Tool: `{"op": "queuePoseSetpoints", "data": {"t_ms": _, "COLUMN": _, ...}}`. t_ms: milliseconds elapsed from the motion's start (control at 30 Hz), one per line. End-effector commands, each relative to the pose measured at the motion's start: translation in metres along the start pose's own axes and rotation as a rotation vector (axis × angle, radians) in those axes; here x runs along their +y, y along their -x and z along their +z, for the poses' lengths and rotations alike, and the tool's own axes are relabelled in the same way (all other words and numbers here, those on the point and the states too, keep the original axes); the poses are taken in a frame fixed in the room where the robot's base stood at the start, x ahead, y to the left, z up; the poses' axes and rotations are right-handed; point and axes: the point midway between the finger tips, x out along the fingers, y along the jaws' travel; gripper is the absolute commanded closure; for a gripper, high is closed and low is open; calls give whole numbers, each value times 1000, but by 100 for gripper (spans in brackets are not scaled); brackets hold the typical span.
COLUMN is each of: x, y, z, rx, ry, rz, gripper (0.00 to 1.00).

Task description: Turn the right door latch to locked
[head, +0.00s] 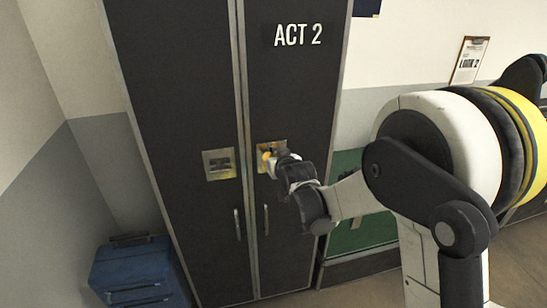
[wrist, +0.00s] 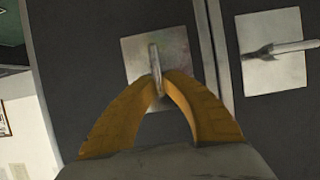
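The right door latch is a small metal handle on a square plate (head: 279,147), on the dark right door (head: 290,85) marked "ACT 2". In the wrist view the latch handle (wrist: 154,56) stands roughly upright on its plate. My gripper (head: 267,157) is at this latch. In the wrist view its two yellow fingers (wrist: 161,84) close in on both sides of the handle's near end, which they partly hide. The left door latch (head: 219,165) sits on its own plate; in the wrist view its handle (wrist: 294,46) lies nearly level.
Two vertical door pulls (head: 237,224) (head: 266,220) are below the latches. A blue case (head: 140,270) stands on the floor at the lower left. A green panel (head: 360,233) is behind my arm, right of the wardrobe. A clipboard (head: 469,60) hangs on the wall.

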Motion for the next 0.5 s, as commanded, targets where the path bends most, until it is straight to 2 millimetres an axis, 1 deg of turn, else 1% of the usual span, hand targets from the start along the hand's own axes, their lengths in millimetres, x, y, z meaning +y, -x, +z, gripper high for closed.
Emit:
{"op": "queuePoseSetpoints", "data": {"t_ms": 267, "x": 1, "y": 0, "z": 0, "rx": 0, "ry": -16, "rz": -6, "gripper": 100}}
{"op": "queuePoseSetpoints", "data": {"t_ms": 500, "x": 4, "y": 0, "z": 1, "rx": 1, "ry": -111, "rz": -44, "gripper": 100}}
